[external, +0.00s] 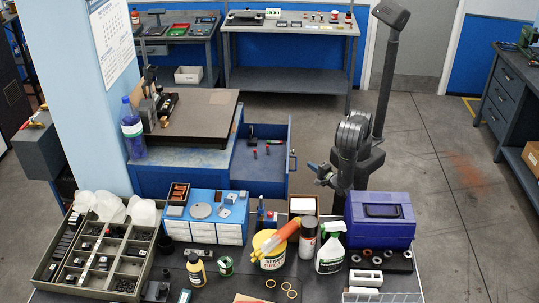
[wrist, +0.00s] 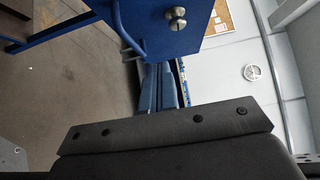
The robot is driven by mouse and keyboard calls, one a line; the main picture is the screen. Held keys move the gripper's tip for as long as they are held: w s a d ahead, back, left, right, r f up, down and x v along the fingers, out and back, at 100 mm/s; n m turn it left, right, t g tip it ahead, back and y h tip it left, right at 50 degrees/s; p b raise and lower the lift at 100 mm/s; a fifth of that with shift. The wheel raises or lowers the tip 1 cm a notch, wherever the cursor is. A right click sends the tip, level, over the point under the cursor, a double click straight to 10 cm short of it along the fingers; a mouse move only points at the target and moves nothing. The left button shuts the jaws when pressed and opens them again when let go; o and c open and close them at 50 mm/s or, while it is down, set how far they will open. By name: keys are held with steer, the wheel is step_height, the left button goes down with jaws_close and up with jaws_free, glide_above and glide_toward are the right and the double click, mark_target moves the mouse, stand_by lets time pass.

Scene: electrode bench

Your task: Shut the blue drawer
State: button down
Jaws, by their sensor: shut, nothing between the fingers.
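The blue drawer (external: 262,178) stands pulled out to the right of the blue cabinet (external: 170,178) in the external view. A dark block and small red-tipped items lie inside it. Its handle (external: 294,162) is on the right-hand front panel. My gripper (external: 318,172) is shut and empty, to the right of this front and close to the handle; I cannot tell whether it touches. In the wrist view, the blue front panel (wrist: 205,38) fills the top middle, with its bar handle (wrist: 122,38) and a round metal fitting (wrist: 176,18).
A dark plate (external: 190,125) lies on the cabinet, with a blue bottle (external: 132,130) beside it. The front bench holds a blue organiser (external: 204,228), a spray bottle (external: 331,250), a purple case (external: 380,220) and a sorting tray (external: 75,286). The floor to the right is clear.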

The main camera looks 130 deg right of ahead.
steer(key=w+d, duration=0.2)
steer(key=d, duration=0.7)
steer(key=shift+w, duration=0.4)
glide_above(242, 168)
steer(key=shift+s+a, duration=0.15)
steer(key=shift+s, duration=0.1)
steer(key=shift+w+d, duration=0.2)
steer(key=shift+w, duration=0.05)
stand_by(0.6)
steer(key=shift+r, duration=0.1)
stand_by(0.3)
